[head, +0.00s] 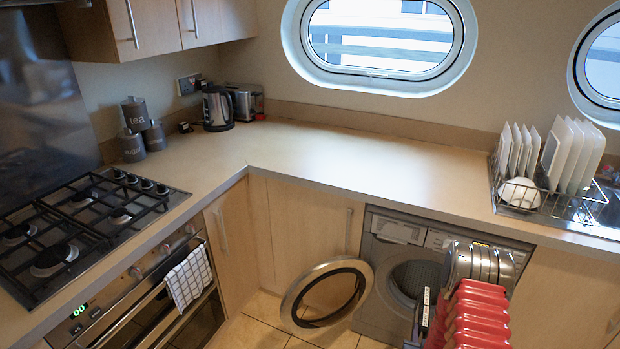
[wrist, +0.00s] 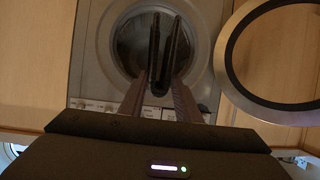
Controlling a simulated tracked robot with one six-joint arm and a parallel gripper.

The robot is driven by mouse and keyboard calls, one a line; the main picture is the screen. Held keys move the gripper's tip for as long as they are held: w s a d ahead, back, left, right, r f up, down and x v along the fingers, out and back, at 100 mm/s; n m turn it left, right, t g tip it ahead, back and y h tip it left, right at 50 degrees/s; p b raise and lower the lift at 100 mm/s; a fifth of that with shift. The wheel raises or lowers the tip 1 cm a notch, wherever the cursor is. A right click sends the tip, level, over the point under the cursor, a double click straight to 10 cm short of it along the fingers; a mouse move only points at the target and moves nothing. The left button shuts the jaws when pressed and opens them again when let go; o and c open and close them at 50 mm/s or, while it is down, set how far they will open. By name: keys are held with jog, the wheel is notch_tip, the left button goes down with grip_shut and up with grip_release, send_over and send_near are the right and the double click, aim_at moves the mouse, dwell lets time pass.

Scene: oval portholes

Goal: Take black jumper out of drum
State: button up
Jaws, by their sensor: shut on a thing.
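The grey washing machine (head: 376,309) stands under the counter with its round door (head: 290,300) swung open to the left in the head view. Its drum (head: 408,275) is open and partly hidden behind my arm. In the wrist view, which looks upside down, the dark drum opening (wrist: 130,45) lies behind my gripper (wrist: 166,30). The two fingers reach to the opening and are close together, with a narrow dark gap between them. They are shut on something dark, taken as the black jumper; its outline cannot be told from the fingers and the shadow.
The open door (wrist: 236,55) stands close to the right of my fingers in the wrist view. The counter (head: 330,160) above is mostly clear. A dish rack (head: 560,205) with plates stands at right, a hob (head: 80,225) and oven at left.

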jog(key=w+a+r+n+y, duration=0.1)
jog(key=a+r, duration=0.5)
jog(key=r, duration=0.6)
jog(key=w+a+r+n+y, duration=0.1)
jog(key=a+r+y, duration=0.1)
jog(key=a+r, duration=0.5)
jog(key=w+a+r+n+y, duration=0.1)
jog(key=a+r, duration=0.6)
jog(key=r, duration=0.9)
jog(key=shift+w+a+r+n+t+y, duration=0.15)
jog(key=shift+a+r+n+t+y, duration=0.15)
jog(key=shift+n+t, duration=0.15)
jog(key=s+f, duration=0.5)
jog(key=f, duration=0.1)
jog(key=shift+f, duration=0.15)
jog(key=shift+d, duration=0.15)
